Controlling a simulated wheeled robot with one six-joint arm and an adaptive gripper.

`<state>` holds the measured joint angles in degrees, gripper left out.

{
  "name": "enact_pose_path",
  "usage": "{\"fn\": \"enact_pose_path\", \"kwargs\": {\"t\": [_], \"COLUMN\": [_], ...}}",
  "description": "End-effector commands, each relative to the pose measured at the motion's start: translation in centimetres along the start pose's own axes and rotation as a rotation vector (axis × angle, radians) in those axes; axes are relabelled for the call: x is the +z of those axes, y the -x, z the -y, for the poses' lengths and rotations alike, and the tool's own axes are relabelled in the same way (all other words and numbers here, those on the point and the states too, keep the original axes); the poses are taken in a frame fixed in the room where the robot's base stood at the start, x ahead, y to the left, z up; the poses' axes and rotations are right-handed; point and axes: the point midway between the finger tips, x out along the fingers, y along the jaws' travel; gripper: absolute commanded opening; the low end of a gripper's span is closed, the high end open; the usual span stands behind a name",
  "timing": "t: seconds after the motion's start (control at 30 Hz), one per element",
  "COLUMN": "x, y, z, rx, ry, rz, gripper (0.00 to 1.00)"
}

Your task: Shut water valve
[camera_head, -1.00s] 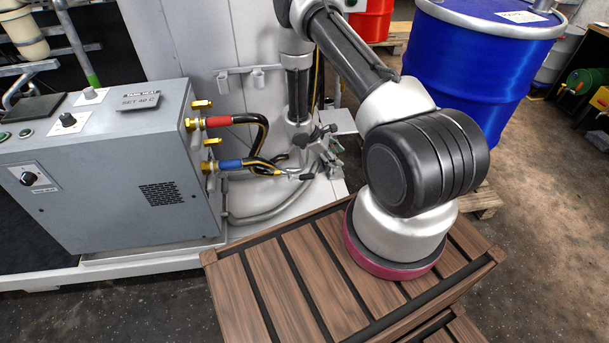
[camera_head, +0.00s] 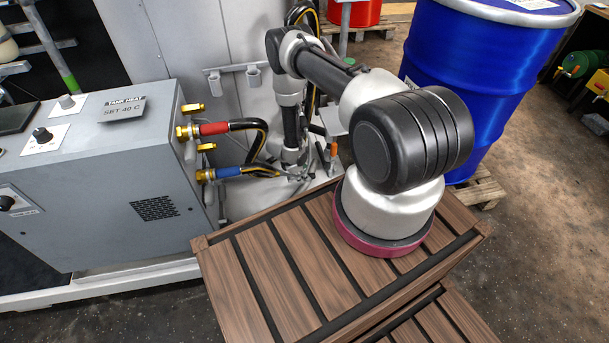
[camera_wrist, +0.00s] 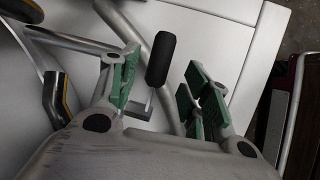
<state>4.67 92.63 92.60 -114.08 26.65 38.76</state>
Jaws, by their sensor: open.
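A black-sleeved lever handle (camera_wrist: 160,58), which looks like the valve's, shows in the wrist view with a flat metal stem at its lower end. My gripper (camera_wrist: 161,70) is open, with green pads to the left and right of the handle. The handle appears in the gap between the fingers, apart from both pads; whether it lies at fingertip depth I cannot tell. The valve body is not clear. In the head view my wrist is low beside the hoses, and the fingers there are small and hard to make out.
The grey heater box (camera_head: 110,170) has a red-banded hose (camera_head: 212,128) and a blue-banded hose (camera_head: 228,171). A slatted brown crate (camera_head: 270,262) is in front. A blue drum (camera_head: 480,80) stands at right. A pale pipe (camera_wrist: 168,50) runs behind the handle.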

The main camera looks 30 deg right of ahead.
Motion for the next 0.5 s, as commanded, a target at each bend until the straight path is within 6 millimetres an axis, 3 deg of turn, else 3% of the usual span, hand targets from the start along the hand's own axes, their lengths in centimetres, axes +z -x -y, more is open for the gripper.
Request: {"fn": "enact_pose_path", "kwargs": {"t": [0.2,0.5], "x": [0.0,0.0], "y": [-3.1,-4.0], "z": [0.0,0.0], "rx": [0.000,0.001], "ry": [-0.002,0.000], "rz": [0.001,0.001], "gripper": [0.48,0.48]}}
